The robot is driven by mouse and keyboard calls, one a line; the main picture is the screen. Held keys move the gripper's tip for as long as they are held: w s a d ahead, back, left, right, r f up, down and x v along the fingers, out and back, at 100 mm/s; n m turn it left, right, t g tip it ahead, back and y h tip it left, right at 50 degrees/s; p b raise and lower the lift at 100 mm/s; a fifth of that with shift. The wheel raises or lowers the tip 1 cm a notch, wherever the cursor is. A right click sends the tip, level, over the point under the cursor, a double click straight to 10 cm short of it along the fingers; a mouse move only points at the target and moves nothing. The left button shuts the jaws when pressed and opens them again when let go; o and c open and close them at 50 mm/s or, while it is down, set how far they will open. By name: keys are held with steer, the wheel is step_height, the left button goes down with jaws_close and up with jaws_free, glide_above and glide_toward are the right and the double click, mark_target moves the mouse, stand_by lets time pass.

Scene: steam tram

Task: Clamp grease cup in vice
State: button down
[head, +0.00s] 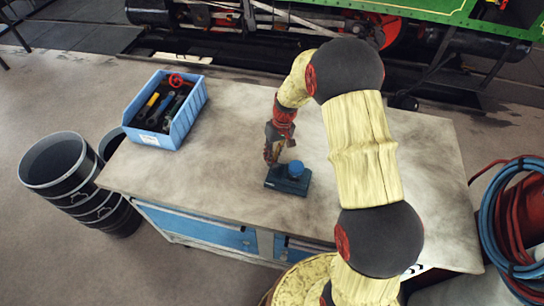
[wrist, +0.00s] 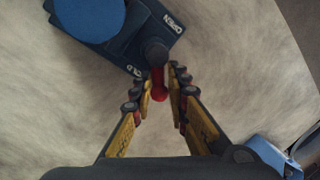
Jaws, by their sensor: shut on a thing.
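The dark blue vice (head: 290,187) stands on the workbench, and its corner also shows in the wrist view (wrist: 130,45). A round blue piece (head: 296,168), which looks like the grease cup, sits on the vice; its flat top fills the upper left of the wrist view (wrist: 88,14). A dark lever with a red grip (wrist: 158,84) sticks out from the vice edge. My gripper (wrist: 162,82) is shut on this red grip. "OPEN" is marked at one corner of the vice; a second, hard-to-read label lies beside the lever. In the head view my gripper (head: 271,160) is at the vice's left side.
A blue open bin (head: 187,119) with several tools stands at the bench's back left. The bench top (head: 225,150) is clear around the vice. Dark drums (head: 60,165) stand left of the bench. Coiled red and blue hoses (head: 510,225) are at the right. The green tram (head: 430,12) is behind.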

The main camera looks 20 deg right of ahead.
steer(key=c, duration=2)
jaws_free()
steer(key=shift+d, duration=0.2)
steer(key=shift+o, duration=0.9)
steer(key=shift+a, duration=0.1)
step_height(320, 180, up, 12)
steer(key=d, duration=0.2)
steer(key=shift+w+d, duration=0.15)
steer(key=shift+d, duration=0.05)
steer(key=shift+f, duration=0.1)
